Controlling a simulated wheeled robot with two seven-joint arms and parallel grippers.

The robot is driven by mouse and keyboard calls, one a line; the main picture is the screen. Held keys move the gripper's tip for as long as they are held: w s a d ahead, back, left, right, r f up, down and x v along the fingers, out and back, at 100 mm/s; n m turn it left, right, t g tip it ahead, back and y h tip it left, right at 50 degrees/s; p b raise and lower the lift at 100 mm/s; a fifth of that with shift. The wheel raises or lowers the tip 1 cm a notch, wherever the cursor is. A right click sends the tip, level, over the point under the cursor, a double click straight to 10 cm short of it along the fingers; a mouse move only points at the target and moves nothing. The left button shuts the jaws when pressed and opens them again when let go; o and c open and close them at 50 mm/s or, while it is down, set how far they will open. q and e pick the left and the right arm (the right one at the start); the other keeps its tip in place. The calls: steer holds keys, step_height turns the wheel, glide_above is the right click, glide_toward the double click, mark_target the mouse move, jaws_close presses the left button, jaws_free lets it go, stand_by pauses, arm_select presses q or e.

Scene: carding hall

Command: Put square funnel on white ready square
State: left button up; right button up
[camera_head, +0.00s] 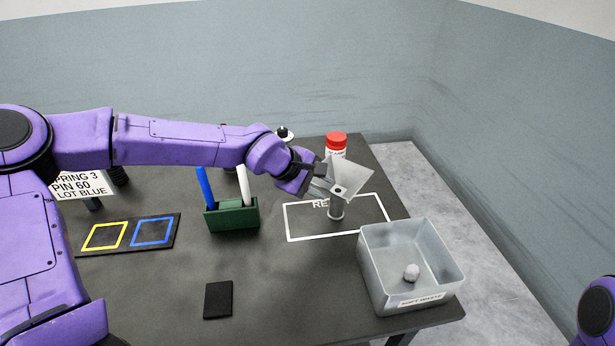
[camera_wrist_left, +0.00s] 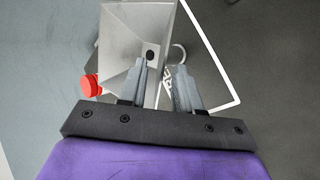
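The square funnel (camera_head: 352,177) is a pale grey metal piece with a wide square mouth and a dark hole. It looks tilted in the head view, with a short grey spout below. It fills the upper middle of the left wrist view (camera_wrist_left: 125,35). My left gripper (camera_head: 321,180) has its fingers (camera_wrist_left: 162,75) on either side of a funnel wall and appears to hold it. The white ready square (camera_head: 290,224) is an outline on the dark table, under the funnel, which hides part of its lettering. Whether the spout touches the table is unclear. My right gripper is out of view.
A grey waste bin (camera_head: 378,274) with a pale lump stands right of the square. A red-capped container (camera_head: 336,141) stands behind the funnel. A green holder (camera_head: 231,216) with blue and white sticks is to the left. A black pad (camera_head: 218,299) lies in front.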

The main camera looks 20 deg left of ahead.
arm_select(q)
steer(key=v, duration=0.9)
steer(key=shift+a, duration=0.1)
